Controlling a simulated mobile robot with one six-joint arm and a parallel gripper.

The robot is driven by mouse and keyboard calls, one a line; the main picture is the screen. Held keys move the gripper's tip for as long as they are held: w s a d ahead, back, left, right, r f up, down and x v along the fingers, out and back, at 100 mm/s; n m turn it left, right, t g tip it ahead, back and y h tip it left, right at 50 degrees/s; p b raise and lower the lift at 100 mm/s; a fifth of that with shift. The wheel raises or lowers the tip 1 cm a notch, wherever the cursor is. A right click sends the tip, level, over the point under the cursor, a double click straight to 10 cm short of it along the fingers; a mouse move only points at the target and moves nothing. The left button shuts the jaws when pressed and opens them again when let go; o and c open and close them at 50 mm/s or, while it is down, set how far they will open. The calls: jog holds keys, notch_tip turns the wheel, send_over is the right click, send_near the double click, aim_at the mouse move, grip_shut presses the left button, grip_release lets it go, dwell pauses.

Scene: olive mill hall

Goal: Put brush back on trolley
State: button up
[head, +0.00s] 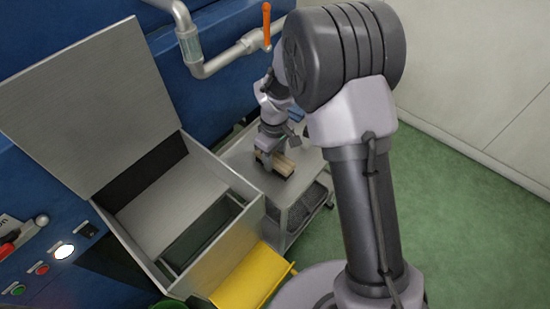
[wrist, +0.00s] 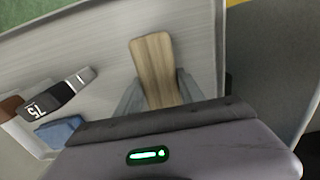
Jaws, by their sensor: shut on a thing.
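The brush (head: 284,166) has a pale wooden back and dark bristles underneath. It is at the top shelf of the grey metal trolley (head: 297,188), below my gripper (head: 270,150). In the wrist view the wooden back of the brush (wrist: 154,62) sticks out between the two fingers of my gripper (wrist: 160,92), which is shut on it. The trolley top (wrist: 100,52) spreads out beneath it as brushed metal. I cannot tell whether the bristles touch the shelf or hang just above it.
An open metal box (head: 215,265) with a raised lid (head: 95,100) and a yellow chute (head: 245,278) stand beside the trolley. A pipe with an orange lever (head: 266,25) is behind.

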jog(key=shift+f, duration=0.15)
jog(key=o, duration=1.3)
